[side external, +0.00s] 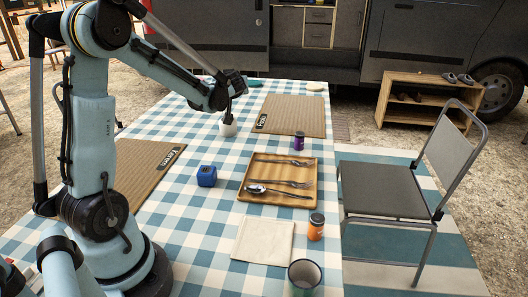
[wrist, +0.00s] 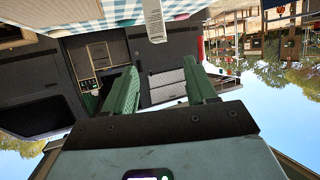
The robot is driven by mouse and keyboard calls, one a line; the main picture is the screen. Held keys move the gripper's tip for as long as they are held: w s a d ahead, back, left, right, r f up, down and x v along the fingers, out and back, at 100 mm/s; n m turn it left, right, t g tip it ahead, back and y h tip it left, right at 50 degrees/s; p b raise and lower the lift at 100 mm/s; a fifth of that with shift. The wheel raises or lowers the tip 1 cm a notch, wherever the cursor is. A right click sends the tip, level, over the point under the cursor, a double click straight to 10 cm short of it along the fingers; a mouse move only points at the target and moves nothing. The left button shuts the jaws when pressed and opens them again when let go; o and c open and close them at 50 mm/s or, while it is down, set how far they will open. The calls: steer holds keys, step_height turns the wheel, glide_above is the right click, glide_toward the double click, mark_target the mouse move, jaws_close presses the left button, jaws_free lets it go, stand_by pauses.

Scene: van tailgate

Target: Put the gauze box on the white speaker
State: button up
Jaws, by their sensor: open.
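My gripper (wrist: 160,88) is open in the wrist view, its two green fingers apart with nothing between their tips. In the side view my gripper end (side external: 237,86) is over the far part of the checked table. A small white object (side external: 228,129) stands below it, partly hidden by a dark shape above it. A tall white object with a grey band (wrist: 154,20) shows upside down at the top of the wrist view, beyond the fingers. I cannot tell whether either is the gauze box or the white speaker; no label is readable.
A blue cube (side external: 206,176) sits left of a wooden cutlery tray (side external: 279,163). A purple jar (side external: 299,141), an orange jar (side external: 316,227), a mug (side external: 304,276) and a folded cloth (side external: 263,240) stand nearby. Woven mats (side external: 300,117) lie on the table. A chair (side external: 392,190) is at right.

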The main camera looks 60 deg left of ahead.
steer(key=s+d+f+m+h, duration=0.1)
steer(key=s+d+m+h, duration=0.3)
steer(key=d, duration=0.7)
steer(key=s+d+f+m+t+h, duration=0.1)
steer(key=s+d+m+h, duration=0.3)
steer(key=d, duration=0.7)
steer(key=s+d+f+m+h, duration=0.1)
steer(key=s+d+m+h, duration=0.3)
steer(key=d, duration=0.7)
steer(key=shift+f+m+t+h, duration=0.3)
steer(key=shift+f+m, duration=0.05)
steer(key=shift+m, duration=0.35)
